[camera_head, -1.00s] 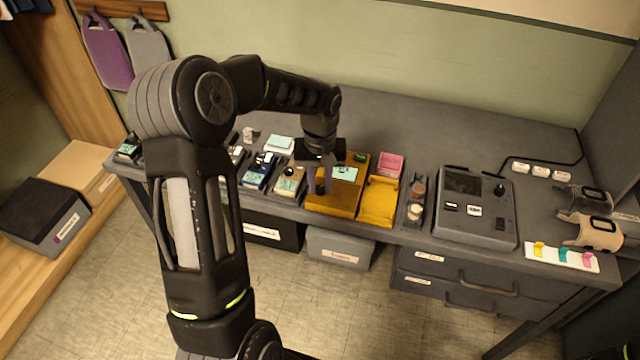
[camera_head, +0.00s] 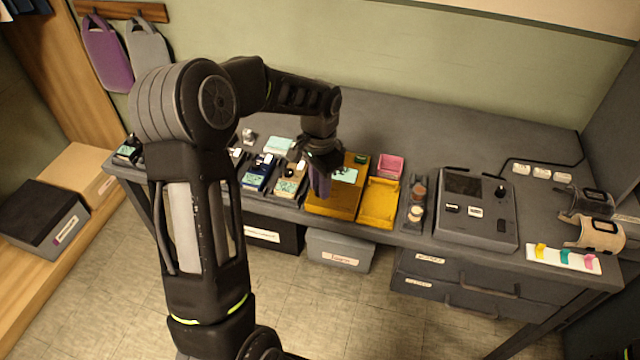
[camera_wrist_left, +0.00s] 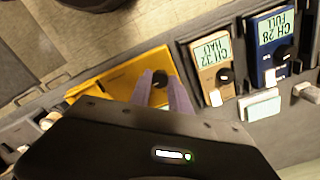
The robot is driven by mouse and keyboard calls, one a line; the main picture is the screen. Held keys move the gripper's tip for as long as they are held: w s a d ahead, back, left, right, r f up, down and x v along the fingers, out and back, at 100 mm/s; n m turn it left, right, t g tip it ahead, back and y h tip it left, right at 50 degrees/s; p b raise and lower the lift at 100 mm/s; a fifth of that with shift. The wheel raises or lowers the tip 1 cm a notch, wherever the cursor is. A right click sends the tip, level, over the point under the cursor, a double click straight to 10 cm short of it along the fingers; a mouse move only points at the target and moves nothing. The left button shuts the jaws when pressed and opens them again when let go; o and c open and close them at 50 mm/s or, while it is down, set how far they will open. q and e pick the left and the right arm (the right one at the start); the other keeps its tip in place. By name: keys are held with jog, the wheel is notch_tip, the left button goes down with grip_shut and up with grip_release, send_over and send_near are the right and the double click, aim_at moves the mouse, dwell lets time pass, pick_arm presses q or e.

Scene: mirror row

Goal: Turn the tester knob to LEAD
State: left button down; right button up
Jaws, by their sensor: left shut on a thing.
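The yellow tester (camera_head: 345,205) sits on the grey bench, with a pale display (camera_head: 345,175) on its top. In the wrist view its yellow body (camera_wrist_left: 112,85) lies under the fingers. My left gripper (camera_head: 321,190) points down at the tester's near left part. Its purple fingers (camera_wrist_left: 163,80) are shut on the dark round knob (camera_wrist_left: 159,79), one finger on each side. In the head view the fingers hide the knob. I cannot read the knob's markings or any LEAD label. My right gripper is in neither view.
An open yellow tray (camera_head: 379,203) stands right of the tester. A tan unit (camera_wrist_left: 213,62) and a blue unit (camera_wrist_left: 265,45) with knobs stand on its left. A grey console (camera_head: 475,225) is farther right. The back of the bench is mostly clear.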

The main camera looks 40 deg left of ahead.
pick_arm(q)
jog(key=shift+m, duration=0.8)
jog(key=c, duration=1.2)
grip_release()
notch_tip(320, 180, up, 8)
jog(key=shift+f+b, duration=0.1)
jog(key=shift+b, duration=0.25)
